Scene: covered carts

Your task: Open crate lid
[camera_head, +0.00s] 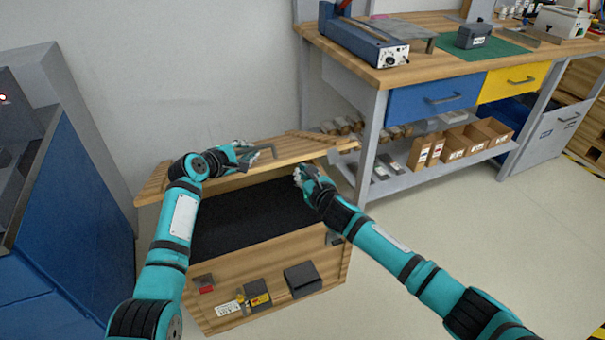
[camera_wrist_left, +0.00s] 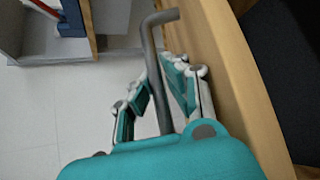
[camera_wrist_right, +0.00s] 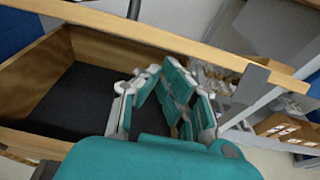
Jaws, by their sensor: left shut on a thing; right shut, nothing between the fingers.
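The wooden crate (camera_head: 315,262) stands on the floor with its black interior (camera_head: 250,215) exposed. Its wooden lid (camera_head: 292,150) is raised along the far side, seen nearly edge-on. My left gripper (camera_head: 252,156) is at the lid and shut on its grey bent handle (camera_head: 270,150). In the left wrist view the handle (camera_wrist_left: 152,55) passes between the fingers, beside the wooden lid (camera_wrist_left: 235,75). My right gripper (camera_head: 300,172) is shut and empty, over the right part of the crate opening. In the right wrist view, the lid (camera_wrist_right: 150,35) crosses behind the right fingers.
A workbench (camera_head: 430,68) with drawers and a lower shelf of cardboard boxes (camera_head: 470,140) stands to the right. A blue cabinet (camera_head: 70,220) is close on the left. A wall is behind the crate. Floor at the front right is clear.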

